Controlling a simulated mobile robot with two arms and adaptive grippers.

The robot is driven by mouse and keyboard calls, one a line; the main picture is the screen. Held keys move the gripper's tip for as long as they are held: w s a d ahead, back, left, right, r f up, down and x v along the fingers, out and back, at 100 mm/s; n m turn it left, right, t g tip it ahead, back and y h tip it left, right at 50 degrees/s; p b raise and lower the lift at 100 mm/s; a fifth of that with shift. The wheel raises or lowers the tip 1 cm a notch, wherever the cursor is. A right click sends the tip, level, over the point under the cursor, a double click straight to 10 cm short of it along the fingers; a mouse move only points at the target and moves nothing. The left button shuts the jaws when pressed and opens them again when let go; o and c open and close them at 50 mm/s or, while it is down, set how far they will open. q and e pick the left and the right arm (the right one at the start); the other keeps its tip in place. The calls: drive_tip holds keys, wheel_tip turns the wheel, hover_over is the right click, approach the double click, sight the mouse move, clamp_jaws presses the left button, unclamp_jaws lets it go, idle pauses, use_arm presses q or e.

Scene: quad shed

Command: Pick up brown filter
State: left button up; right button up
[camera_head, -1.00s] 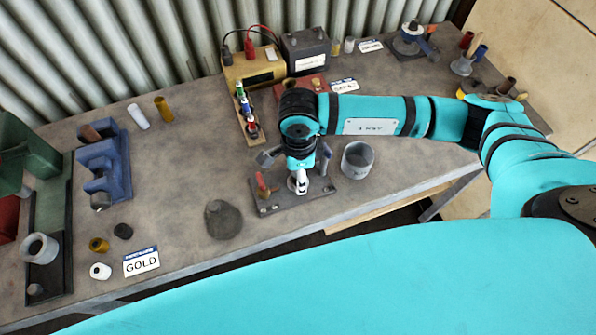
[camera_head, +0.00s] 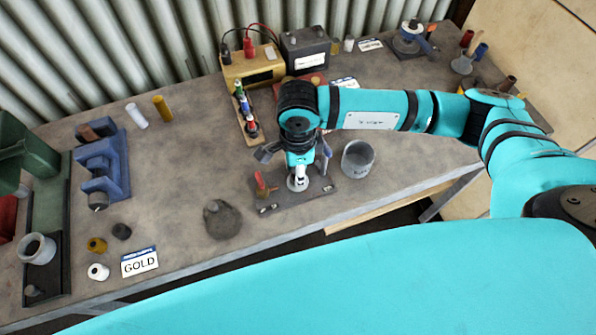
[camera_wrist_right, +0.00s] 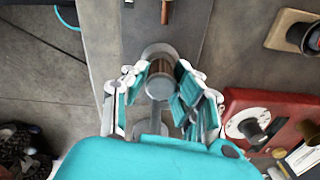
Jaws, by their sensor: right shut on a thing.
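My right gripper (camera_head: 297,178) is over a dark plate (camera_head: 328,191) near the bench's front edge. In the right wrist view, this gripper (camera_wrist_right: 162,90) is shut on a brown cylinder with a grey round end, which looks like the brown filter (camera_wrist_right: 160,69). The cylinder stands between the fingers, with a grey round base at its far side. I cannot tell whether it is clear of the plate. In the head view the arm hides the filter. A white-topped grey piece (camera_head: 298,181) shows below the wrist. My left gripper is not in view.
A grey cup (camera_head: 357,159) stands close right of the plate, and a dark grey lump (camera_head: 222,219) is to its left. A red-handled piece (camera_head: 262,186) is on the plate's left.

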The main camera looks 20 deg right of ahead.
wheel_tip(320, 180, up, 2)
drive_tip(key=shift+r+b, duration=0.1)
drive_tip(key=shift+b, duration=0.65)
drive_tip(key=s+b, duration=0.1)
drive_tip(key=s, duration=0.2)
drive_tip(key=s+b, duration=0.1)
drive_tip(key=s, duration=0.2)
drive_tip(key=s+b, duration=0.1)
drive_tip(key=s, duration=0.3)
drive_tip(key=shift+d+r, duration=0.2)
drive_tip(key=shift+r, duration=0.1)
drive_tip(key=s+r+p, duration=0.1)
drive_tip(key=s+p, duration=0.5)
drive_tip(key=shift+d, duration=0.15)
drive_tip(key=shift+r, duration=0.1)
drive_tip(key=shift+r, duration=0.4)
